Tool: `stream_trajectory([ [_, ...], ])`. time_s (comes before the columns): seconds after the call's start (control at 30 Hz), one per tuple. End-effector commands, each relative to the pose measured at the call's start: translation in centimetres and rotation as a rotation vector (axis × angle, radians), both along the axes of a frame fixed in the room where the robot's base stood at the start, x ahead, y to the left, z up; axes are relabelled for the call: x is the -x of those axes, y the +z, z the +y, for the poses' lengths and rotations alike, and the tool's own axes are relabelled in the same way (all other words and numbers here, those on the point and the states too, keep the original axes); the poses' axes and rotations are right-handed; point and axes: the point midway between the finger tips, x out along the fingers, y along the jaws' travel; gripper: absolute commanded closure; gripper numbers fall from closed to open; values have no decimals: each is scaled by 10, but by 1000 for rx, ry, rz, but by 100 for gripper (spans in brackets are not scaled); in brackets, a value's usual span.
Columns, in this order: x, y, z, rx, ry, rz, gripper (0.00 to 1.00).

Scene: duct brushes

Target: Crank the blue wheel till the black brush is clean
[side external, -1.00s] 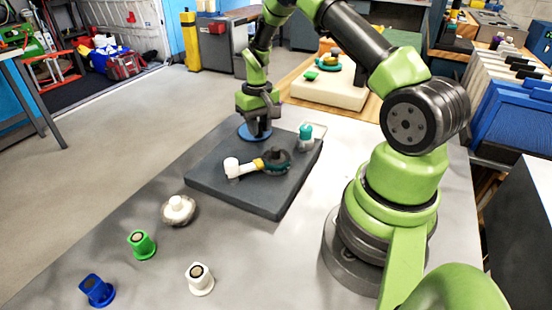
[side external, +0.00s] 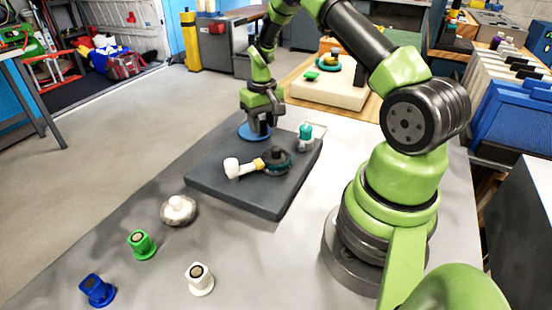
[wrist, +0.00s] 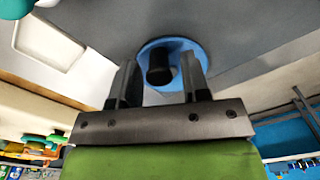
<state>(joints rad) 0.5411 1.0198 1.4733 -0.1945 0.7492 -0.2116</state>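The blue wheel (side external: 249,134) lies flat at the far end of a dark grey slab. In the wrist view the blue wheel (wrist: 182,48) carries an upright black knob (wrist: 159,70). My gripper (wrist: 161,72) is open, with one finger on each side of the knob and a gap visible on both sides. In the side view my gripper (side external: 260,129) is low over the wheel and hides part of it. A dark round brush-like piece (side external: 274,156) with teal at its edge sits mid-slab, beside a yellow and white piece (side external: 242,168). Its cleanness cannot be told.
A teal and white object (side external: 305,139) stands at the slab's (side external: 240,190) right corner. A white round brush (side external: 178,210), a green piece (side external: 141,244), a blue piece (side external: 97,290) and a white piece (side external: 200,279) stand on the grey table nearer the camera.

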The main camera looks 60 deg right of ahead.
Motion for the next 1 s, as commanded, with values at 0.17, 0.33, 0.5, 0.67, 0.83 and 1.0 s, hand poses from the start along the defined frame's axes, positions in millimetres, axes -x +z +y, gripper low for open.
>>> stream_trajectory([
  [0.17,0,5,0,-1,-1,1,57],
  [0.33,0,20,0,0,0,1,57],
  [0.5,0,34,0,0,0,0,57],
  [0.67,0,48,0,-1,-1,0,57],
  [0.83,0,62,0,0,1,1,57],
  [1.0,1,69,0,-1,0,2,57],
])
